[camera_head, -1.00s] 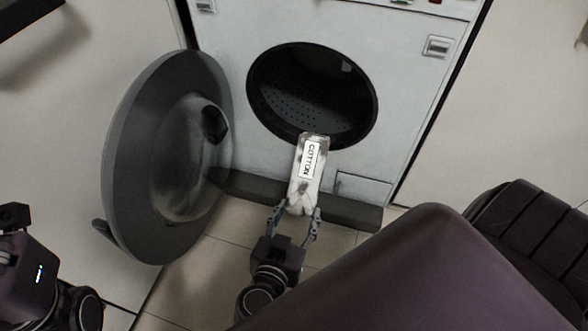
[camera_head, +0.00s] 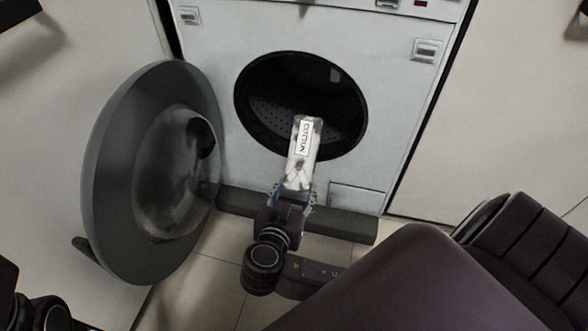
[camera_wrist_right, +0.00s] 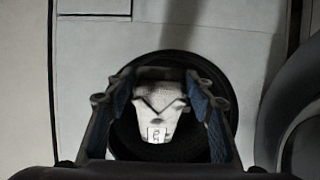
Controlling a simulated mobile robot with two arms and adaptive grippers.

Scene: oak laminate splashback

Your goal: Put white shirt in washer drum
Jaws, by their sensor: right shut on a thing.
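The white shirt, a folded white bundle with a COTTON label (camera_head: 304,143), is held by my right gripper (camera_head: 292,190) at its near end. Its far end overlaps the lower part of the dark washer drum opening (camera_head: 272,95) in the head view. I cannot tell how deep it reaches inside. The right wrist view shows the shirt (camera_wrist_right: 158,98) between the two blue-padded fingers, in front of the dark round opening. My left gripper is not clearly visible; only part of my left arm shows at the lower left corner.
The washer's round door (camera_head: 105,165) stands wide open on the left. The white washer front (camera_head: 395,100) surrounds the opening, with a dark plinth (camera_head: 340,224) below. Tiled floor (camera_head: 215,270) shows in front.

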